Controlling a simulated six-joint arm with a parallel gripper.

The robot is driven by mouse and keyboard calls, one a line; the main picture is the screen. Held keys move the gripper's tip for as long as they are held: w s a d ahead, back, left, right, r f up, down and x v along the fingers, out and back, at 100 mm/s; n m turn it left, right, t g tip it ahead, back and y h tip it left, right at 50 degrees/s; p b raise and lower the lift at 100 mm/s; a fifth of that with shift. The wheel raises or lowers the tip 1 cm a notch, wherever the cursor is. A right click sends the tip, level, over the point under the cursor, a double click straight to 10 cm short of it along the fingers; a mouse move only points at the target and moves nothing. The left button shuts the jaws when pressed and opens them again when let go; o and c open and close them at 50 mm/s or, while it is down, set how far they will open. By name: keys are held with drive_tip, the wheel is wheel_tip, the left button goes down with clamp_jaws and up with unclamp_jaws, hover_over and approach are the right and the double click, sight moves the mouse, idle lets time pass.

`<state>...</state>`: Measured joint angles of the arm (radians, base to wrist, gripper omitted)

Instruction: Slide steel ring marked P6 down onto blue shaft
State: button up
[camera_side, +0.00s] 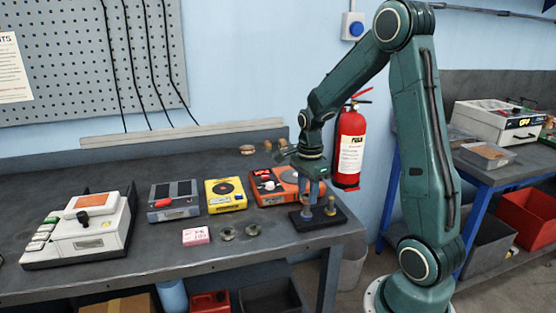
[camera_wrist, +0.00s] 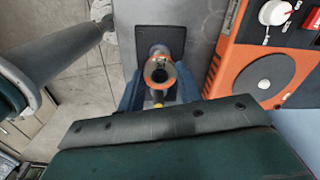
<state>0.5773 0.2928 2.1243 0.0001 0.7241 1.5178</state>
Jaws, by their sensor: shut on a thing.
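My gripper (camera_side: 313,194) points straight down over a black base (camera_side: 338,221) near the right end of the bench. In the wrist view my gripper (camera_wrist: 158,82) has its blue-grey fingers on either side of a small round ring-like piece (camera_wrist: 158,72) with an orange-tinted rim, and is shut on it. No P6 mark is legible. A short bluish post (camera_side: 307,212) shows on the base below the fingers; I cannot tell whether the ring is around it or above it. A brass-coloured post (camera_side: 330,206) stands beside it on the right.
An orange device (camera_side: 274,187) stands close behind and left of the base. A yellow device (camera_side: 225,194), a grey device (camera_side: 174,201) and a pink block (camera_side: 196,236) are farther left. Two small metal rings (camera_side: 227,233) (camera_side: 253,230) lie on the bench front. The bench edge is close on the right.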

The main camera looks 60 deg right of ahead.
drive_tip(key=shift+f, duration=0.55)
idle(0.4)
drive_tip(key=o, duration=1.6)
drive_tip(key=shift+r, duration=3.5)
